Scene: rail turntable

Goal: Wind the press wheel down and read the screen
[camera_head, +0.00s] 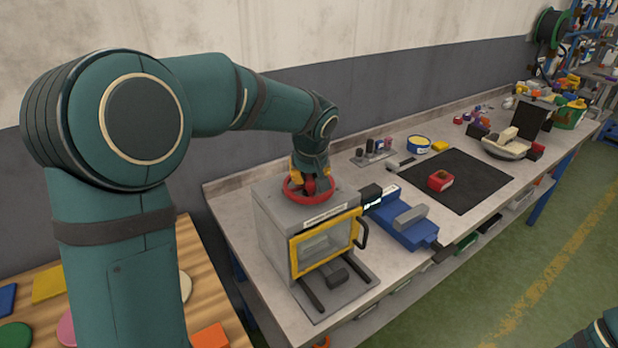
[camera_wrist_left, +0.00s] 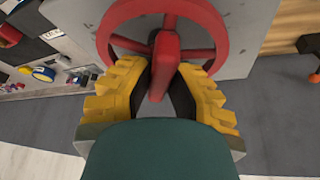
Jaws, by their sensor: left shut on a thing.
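The red press wheel (camera_head: 297,191) lies on top of a grey press box with a yellow-framed front door (camera_head: 327,246). My left gripper (camera_head: 311,178) reaches down onto the wheel from above. In the left wrist view, the yellow-padded fingers of my left gripper (camera_wrist_left: 162,82) are shut on a red part at the wheel's middle, and the red wheel rim (camera_wrist_left: 222,30) curves around it. A small dark screen with lit marks (camera_head: 371,203) stands at the box's right side; its reading is too small to tell. My right gripper is not in view.
A blue vise (camera_head: 407,222) stands right of the press. A black mat (camera_head: 470,186) with a red block (camera_head: 440,181) lies further right on the grey bench. A wooden table (camera_head: 205,283) with coloured pieces is at the left.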

